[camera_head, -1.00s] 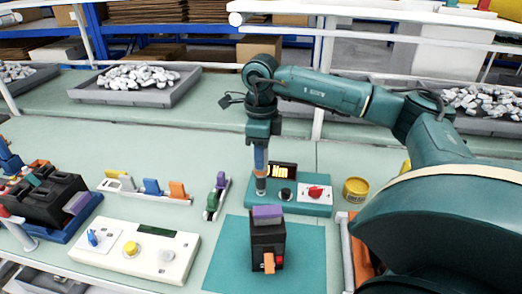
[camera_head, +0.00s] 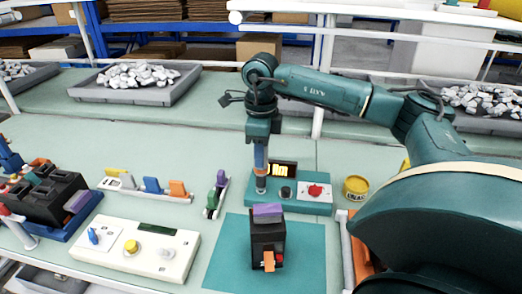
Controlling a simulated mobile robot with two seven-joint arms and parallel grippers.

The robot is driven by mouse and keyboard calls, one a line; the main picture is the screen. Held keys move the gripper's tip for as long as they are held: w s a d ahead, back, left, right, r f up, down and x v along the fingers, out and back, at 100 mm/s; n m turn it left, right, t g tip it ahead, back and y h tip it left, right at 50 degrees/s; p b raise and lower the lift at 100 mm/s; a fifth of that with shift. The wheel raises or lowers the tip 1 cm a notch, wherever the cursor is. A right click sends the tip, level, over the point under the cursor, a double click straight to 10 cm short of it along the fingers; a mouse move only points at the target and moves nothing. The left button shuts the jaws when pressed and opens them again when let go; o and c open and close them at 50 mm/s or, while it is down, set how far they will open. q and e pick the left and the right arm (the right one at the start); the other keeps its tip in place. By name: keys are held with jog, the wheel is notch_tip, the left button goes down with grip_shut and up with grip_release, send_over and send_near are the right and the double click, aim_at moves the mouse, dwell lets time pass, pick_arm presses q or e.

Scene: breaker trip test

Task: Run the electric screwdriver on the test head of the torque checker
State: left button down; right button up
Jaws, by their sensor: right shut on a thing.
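The torque checker (camera_head: 315,207) is a teal box with a small lit yellow display (camera_head: 283,169), a black knob and a red knob on top. My right gripper (camera_head: 260,143) points straight down and is shut on the electric screwdriver (camera_head: 260,160), a blue and orange upright tool. The screwdriver's lower end stands at the left end of the checker, where the test head would be. The tip and test head are too small to tell apart. My left gripper does not show.
A black breaker (camera_head: 267,243) with a purple top and orange lever stands on a teal mat (camera_head: 225,262) in front. A cream tester box (camera_head: 180,262) is left of it. A yellow tin (camera_head: 355,188) stands right of the checker. Grey trays (camera_head: 170,95) of white parts lie behind.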

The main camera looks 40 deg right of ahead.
jog(key=shift+f, duration=0.2)
dwell(0.4)
jog(key=shift+f+b, duration=0.5)
dwell(0.3)
dwell(1.0)
jog(key=shift+r, duration=0.15)
jog(key=shift+r+p, duration=2.4)
jog(key=shift+r, duration=0.5)
